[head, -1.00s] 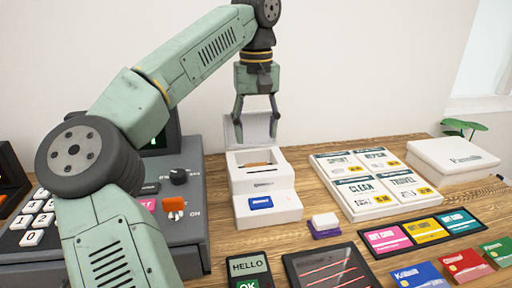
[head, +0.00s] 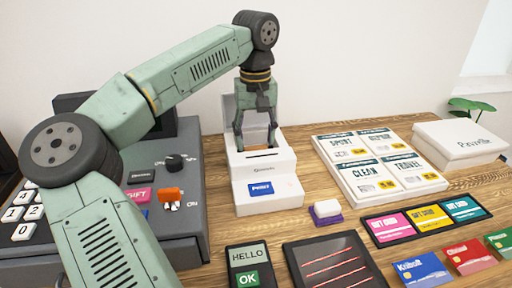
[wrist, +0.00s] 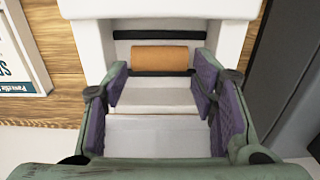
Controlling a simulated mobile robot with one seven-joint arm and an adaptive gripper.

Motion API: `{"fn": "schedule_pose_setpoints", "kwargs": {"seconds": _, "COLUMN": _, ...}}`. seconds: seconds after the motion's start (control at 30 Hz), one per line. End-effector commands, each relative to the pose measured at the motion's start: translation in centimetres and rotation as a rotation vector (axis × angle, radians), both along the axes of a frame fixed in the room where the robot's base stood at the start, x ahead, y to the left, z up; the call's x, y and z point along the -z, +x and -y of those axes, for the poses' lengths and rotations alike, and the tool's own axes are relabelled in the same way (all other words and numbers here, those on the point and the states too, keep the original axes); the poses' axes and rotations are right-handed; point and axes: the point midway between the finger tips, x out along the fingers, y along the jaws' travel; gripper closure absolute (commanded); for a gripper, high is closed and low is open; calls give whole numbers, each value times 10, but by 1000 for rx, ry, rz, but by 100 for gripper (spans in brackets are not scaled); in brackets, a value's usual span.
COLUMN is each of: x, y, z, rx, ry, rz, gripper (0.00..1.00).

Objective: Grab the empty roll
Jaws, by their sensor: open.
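The empty roll (wrist: 160,59) is a bare brown cardboard tube lying crosswise in the open compartment of the white printer (head: 267,187). It shows in the wrist view, beyond my fingertips; in the head view I cannot make it out clearly. The printer has a blue button (head: 261,188) on its front, and its lid (head: 240,103) stands raised at the back. My gripper (head: 257,146) is open and empty, pointing down at the printer's opening. In the wrist view its purple-padded fingers (wrist: 162,88) are apart, with the roll ahead of the gap between them.
A dark cash register (head: 185,215) stands close to the left of the printer. A price board (head: 348,180) and a white box (head: 460,143) lie to the right.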

Motion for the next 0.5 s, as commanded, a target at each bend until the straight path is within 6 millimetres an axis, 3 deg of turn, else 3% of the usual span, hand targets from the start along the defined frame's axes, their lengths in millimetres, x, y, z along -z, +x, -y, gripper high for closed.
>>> {"fn": "schedule_pose_setpoints", "kwargs": {"seconds": 0.13, "x": 14, "y": 0, "z": 0, "rx": 1, "ry": 0, "rz": 0, "gripper": 48}}
{"fn": "schedule_pose_setpoints", "kwargs": {"seconds": 0.37, "x": 17, "y": 0, "z": 0, "rx": 0, "ry": 0, "rz": 1, "gripper": 48}}
{"fn": "schedule_pose_setpoints", "kwargs": {"seconds": 0.5, "x": 17, "y": 0, "z": 0, "rx": 0, "ry": 0, "rz": 1, "gripper": 55}}
